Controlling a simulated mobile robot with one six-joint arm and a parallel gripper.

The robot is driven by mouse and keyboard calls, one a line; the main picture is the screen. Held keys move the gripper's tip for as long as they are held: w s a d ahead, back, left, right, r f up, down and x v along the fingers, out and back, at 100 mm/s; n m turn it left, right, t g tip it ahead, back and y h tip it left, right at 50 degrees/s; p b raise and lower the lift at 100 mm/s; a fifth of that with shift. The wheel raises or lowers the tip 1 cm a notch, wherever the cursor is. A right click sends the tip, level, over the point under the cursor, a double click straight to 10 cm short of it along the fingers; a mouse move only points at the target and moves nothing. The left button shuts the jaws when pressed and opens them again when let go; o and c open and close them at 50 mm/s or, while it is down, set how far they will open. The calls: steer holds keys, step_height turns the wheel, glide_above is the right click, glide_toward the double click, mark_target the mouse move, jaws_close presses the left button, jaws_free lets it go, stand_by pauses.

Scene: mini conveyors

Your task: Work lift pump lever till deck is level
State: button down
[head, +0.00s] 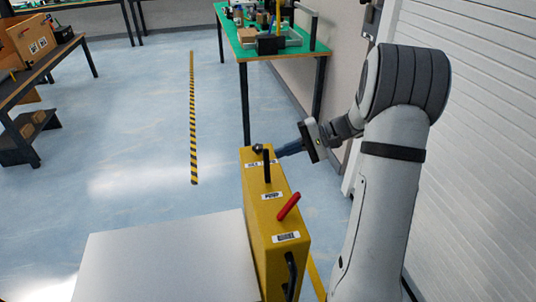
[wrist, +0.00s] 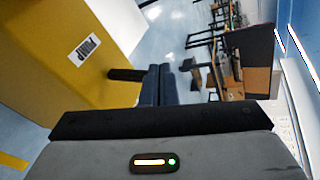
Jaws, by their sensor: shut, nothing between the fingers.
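The yellow lift housing (head: 255,215) stands upright beside a flat light-grey deck (head: 165,260). A black pump lever (head: 266,170) with a round dark knob rises from the housing top, behind a label reading PUMP. A short black bar, apparently this lever (wrist: 124,75), sticks out beside the same label in the wrist view. My gripper (head: 279,152) is shut and empty, its blue-grey fingers beside the lever's upper end, on its right. In the wrist view the fingertips (wrist: 160,70) lie close to the bar's end; I cannot tell whether they touch it.
A red handle (head: 289,206) stands tilted on the housing top, nearer me. A green-topped workbench (head: 250,52) with clutter is behind, a brown bench (head: 40,62) at far left. A white slatted wall (head: 475,150) bounds the right. The floor left of the striped line (head: 192,120) is clear.

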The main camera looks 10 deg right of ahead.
mark_target(267, 166)
steer(key=w+d+f+m+t+y+b, duration=0.1)
steer(key=w+d+f+t+y, duration=0.1)
steer(key=d, duration=0.5)
steer(key=w+f+t, duration=0.1)
steer(key=w+f, duration=0.1)
steer(key=w, duration=0.1)
steer(key=shift+w+d+t+y, duration=0.2)
steer(key=shift+t+y, duration=0.1)
steer(key=shift+t, duration=0.1)
steer(key=shift+a, duration=0.15)
steer(key=x, duration=1)
steer(key=shift+a, duration=0.1)
steer(key=s, duration=0.1)
steer(key=s+r, duration=0.1)
steer(key=s, duration=0.1)
steer(key=shift+s, duration=0.5)
